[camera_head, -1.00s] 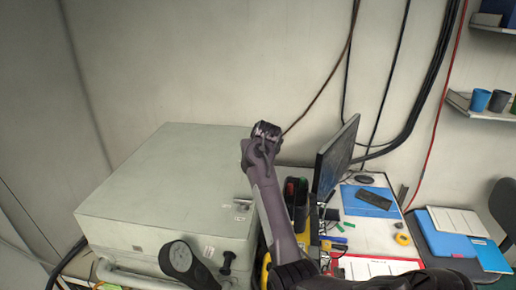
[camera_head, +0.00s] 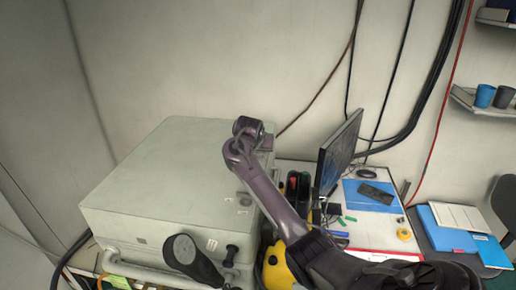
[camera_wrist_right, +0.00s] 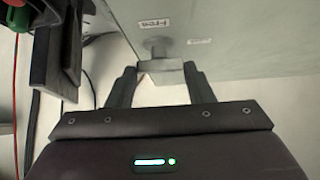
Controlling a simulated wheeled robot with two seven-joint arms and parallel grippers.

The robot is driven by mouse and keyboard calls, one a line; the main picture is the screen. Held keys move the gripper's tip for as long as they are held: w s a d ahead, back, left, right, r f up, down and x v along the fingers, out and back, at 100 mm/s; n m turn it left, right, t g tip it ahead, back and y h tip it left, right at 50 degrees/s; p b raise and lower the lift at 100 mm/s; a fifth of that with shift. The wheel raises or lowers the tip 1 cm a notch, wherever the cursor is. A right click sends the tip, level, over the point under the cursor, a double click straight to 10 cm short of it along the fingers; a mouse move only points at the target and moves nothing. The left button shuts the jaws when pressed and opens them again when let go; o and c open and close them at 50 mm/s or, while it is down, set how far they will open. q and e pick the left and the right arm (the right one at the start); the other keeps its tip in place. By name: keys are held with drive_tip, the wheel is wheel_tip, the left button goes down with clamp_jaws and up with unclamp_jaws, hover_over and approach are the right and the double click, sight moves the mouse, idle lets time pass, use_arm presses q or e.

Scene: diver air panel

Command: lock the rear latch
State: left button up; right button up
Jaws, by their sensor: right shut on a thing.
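My right gripper (camera_head: 262,142) reaches in at the far right edge of the big grey case (camera_head: 165,175). In the right wrist view my right gripper (camera_wrist_right: 160,74) has its two dark fingers on either side of a small grey latch handle, the rear latch (camera_wrist_right: 162,66), and is shut on it. The handle lies crosswise between the fingers, on a short round stem coming from the case side. Whether it is locked I cannot tell. In the head view the gripper hides this latch. My left gripper is not in view.
A monitor (camera_head: 338,150) and a desk (camera_head: 368,230) with papers stand right of my arm. A dark rounded part (camera_head: 183,248) is in front of the case. Cables hang on the wall.

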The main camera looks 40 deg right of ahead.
drive_tip(key=o, duration=1)
drive_tip(key=v, duration=0.6)
drive_tip(key=shift+r, duration=0.25)
drive_tip(key=shift+s+a+r, duration=0.35)
drive_tip(key=shift+s+a, duration=0.05)
drive_tip(key=shift+a, duration=0.1)
